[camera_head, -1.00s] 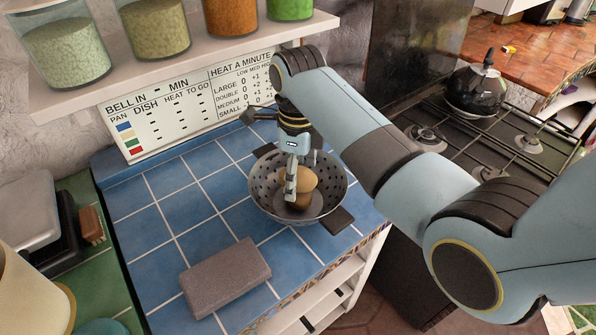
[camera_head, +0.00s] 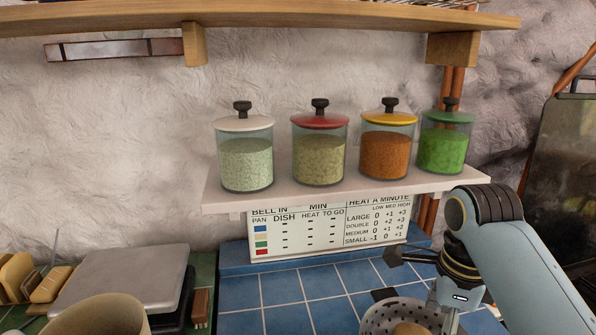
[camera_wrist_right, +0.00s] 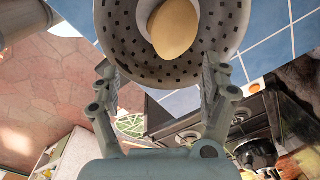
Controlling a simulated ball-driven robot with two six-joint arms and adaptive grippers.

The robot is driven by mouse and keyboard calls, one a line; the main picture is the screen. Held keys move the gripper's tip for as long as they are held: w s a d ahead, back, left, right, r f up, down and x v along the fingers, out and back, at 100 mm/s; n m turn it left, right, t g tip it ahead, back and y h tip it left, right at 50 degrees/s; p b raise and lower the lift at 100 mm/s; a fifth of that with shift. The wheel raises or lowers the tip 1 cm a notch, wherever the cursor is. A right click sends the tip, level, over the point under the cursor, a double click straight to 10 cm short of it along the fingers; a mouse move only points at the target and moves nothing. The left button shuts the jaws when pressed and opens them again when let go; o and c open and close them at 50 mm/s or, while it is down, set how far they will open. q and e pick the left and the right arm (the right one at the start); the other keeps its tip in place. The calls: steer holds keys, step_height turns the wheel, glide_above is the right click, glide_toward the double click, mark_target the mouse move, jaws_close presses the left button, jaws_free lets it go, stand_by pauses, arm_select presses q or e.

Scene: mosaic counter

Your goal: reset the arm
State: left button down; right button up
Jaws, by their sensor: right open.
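My right gripper (camera_head: 446,308) comes in from the right at the colander, its lower end cut off by the bottom edge of the head view. The right wrist view shows its two fingers (camera_wrist_right: 158,68) spread apart with nothing between them. The grey perforated colander (camera_head: 372,322) stands on the blue tiled counter (camera_head: 290,290). It also shows in the wrist view (camera_wrist_right: 232,22). A smooth tan lump (camera_wrist_right: 175,28) lies inside it, beyond the fingertips. The lump's top shows in the head view (camera_head: 409,328). My left gripper is out of view.
A pale shelf (camera_head: 225,200) above the counter holds several lidded jars, including one with a red lid (camera_head: 319,122). A chart board (camera_head: 325,228) hangs below. A grey flat-topped appliance (camera_head: 120,280) stands at left. A hob and dark kettle (camera_wrist_right: 258,153) show at the wrist view's lower right.

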steer(key=s+d+n, duration=0.1)
steer(key=s+n, duration=0.5)
steer(key=s+d+f+n+t, duration=0.1)
steer(key=s+n, duration=0.2)
steer(key=n, duration=0.1)
steer(key=shift+s+d+h, duration=0.3)
steer(key=shift+s, duration=0.1)
steer(key=s+r+n+t, duration=0.2)
steer(key=s+r+n, duration=0.3)
steer(key=s+n, duration=0.7)
steer(key=d+f+n+g+b, duration=0.2)
steer(key=f+b, duration=1)
steer(key=f, duration=2.6)
steer(key=s+d+f+b, duration=0.1)
steer(key=s+f+b, duration=0.4)
steer(key=s+f, duration=0.4)
steer(key=s+d+f+b, duration=0.1)
steer(key=s+f+b, duration=0.4)
steer(key=s+f, duration=0.5)
step_height(320, 180, down, 8)
steer(key=shift+g, duration=0.3)
